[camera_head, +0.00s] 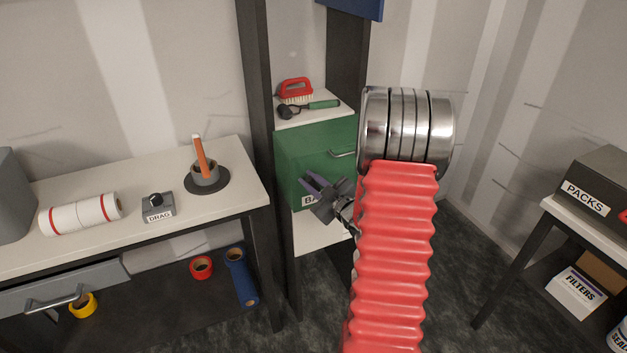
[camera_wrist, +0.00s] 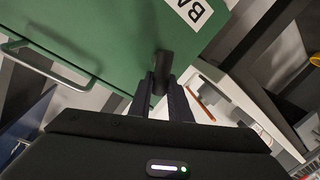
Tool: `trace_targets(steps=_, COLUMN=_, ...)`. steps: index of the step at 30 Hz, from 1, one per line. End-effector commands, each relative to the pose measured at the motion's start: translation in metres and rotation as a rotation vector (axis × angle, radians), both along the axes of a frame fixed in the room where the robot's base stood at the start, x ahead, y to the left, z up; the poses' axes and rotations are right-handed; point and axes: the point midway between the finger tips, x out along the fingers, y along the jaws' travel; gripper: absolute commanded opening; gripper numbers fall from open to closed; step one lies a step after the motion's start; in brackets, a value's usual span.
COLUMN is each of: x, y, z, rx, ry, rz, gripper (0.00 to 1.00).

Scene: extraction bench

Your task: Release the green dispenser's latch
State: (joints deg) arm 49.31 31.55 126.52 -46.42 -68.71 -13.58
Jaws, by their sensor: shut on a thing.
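The green dispenser (camera_head: 300,147) is a box with a flat green front, a bar handle (camera_head: 342,154) and a partly hidden white label starting "BA". Its front fills much of the wrist view (camera_wrist: 110,45), with the label at the top. A short dark latch knob (camera_wrist: 164,65) sticks out from the front near the label. My gripper (camera_head: 308,186) is at the dispenser's lower front. In the wrist view, my gripper (camera_wrist: 160,86) has its fingers shut on the knob. The gripper hides the knob in the head view.
A brush (camera_head: 297,90) and a green-handled tool (camera_head: 322,105) lie on top of the dispenser. A workbench (camera_head: 110,195) at the left bears a white roll, a "DRAG" block and an orange stick in a cup. A table with a "PACKS" box (camera_head: 592,190) stands at the right.

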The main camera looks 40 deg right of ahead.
Motion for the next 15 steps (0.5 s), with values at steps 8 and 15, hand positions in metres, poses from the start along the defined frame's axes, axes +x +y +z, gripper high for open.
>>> trace_targets(steps=8, x=0.002, y=0.007, z=-0.005, rx=-0.25, ry=0.076, rz=0.002, gripper=0.0)
trace_targets(steps=15, x=0.003, y=0.012, z=-0.011, rx=-0.463, ry=0.139, rz=0.002, gripper=0.0)
